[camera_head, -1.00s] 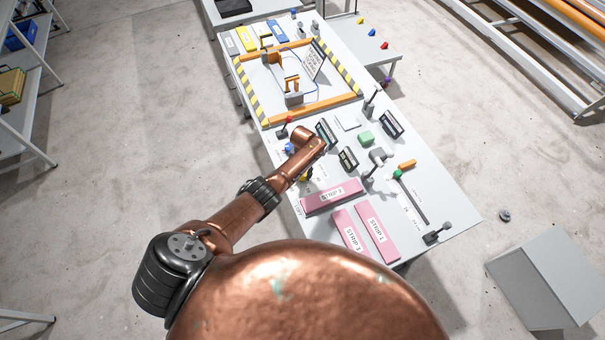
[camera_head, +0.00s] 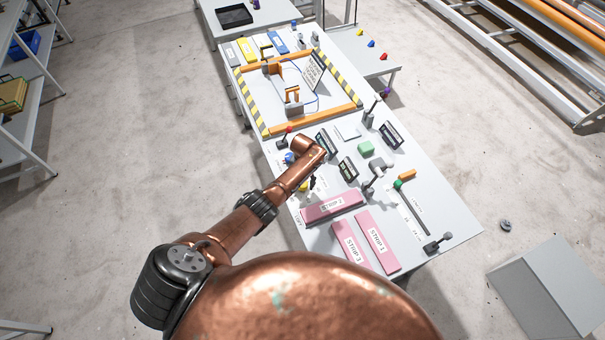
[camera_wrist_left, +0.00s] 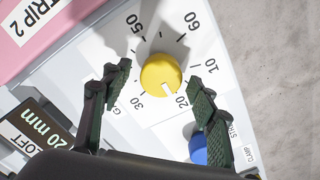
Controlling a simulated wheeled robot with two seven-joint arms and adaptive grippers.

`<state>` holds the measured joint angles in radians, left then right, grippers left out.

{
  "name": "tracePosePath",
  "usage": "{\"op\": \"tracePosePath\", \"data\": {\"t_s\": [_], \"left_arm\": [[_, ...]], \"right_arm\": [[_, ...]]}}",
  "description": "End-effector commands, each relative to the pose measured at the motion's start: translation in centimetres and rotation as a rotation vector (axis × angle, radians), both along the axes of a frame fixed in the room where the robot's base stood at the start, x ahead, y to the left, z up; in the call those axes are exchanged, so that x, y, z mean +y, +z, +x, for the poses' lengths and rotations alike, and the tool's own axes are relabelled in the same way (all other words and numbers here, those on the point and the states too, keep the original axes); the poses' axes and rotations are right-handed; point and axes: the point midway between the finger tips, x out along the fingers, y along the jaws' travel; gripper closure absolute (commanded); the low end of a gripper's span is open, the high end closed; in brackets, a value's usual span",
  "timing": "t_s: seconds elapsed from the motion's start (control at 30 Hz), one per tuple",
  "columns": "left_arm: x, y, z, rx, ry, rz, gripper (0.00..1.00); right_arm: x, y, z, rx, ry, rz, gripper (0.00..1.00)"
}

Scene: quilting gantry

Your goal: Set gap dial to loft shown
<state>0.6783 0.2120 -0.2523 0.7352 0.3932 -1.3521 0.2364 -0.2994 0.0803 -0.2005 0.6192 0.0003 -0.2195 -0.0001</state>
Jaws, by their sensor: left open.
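The gap dial is a yellow round knob (camera_wrist_left: 161,74) on a white plate with numbers around it. Its white pointer mark points close to the 20, slightly on the 30 side. The knob also shows partly in the head view (camera_head: 304,187). A dark loft display (camera_wrist_left: 40,122) at the lower left of the wrist view reads 20 mm. My left gripper (camera_wrist_left: 159,76) is open, with one finger on each side of the knob. Gaps show between fingers and knob in the picture; contact is not visible. In the head view this gripper (camera_head: 312,184) is small beneath my copper arm.
A pink STRIP 2 block (camera_head: 334,206) lies close to the dial. A blue knob (camera_wrist_left: 199,149) sits beside the right finger. An orange-edged frame (camera_head: 313,115) fills the far part.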

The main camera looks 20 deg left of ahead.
Motion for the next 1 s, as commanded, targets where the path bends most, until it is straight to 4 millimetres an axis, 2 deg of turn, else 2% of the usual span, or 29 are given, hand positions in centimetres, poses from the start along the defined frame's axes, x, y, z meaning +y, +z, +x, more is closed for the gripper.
{"op": "tracePosePath", "data": {"t_s": [0.3, 0.5, 0.7, 1.0], "left_arm": [[0.1, 6.1, 0.1, -0.004, 0.001, 0.001, 0.46], [0.1, 9.1, 0.0, -0.002, 0.001, 0.002, 0.46], [0.2, 10.3, -0.1, 0.000, 0.001, 0.002, 0.46], [0.2, 10.3, -0.1, 0.000, 0.001, 0.003, 0.46]], "right_arm": [[0.0, 0.0, 0.0, 0.000, -0.001, 0.000, 1.00], [0.0, 0.0, 0.0, 0.000, -0.001, 0.000, 1.00], [0.0, 0.0, 0.0, 0.000, -0.001, 0.000, 1.00], [0.0, 0.0, 0.0, 0.000, -0.001, 0.000, 1.00]]}}
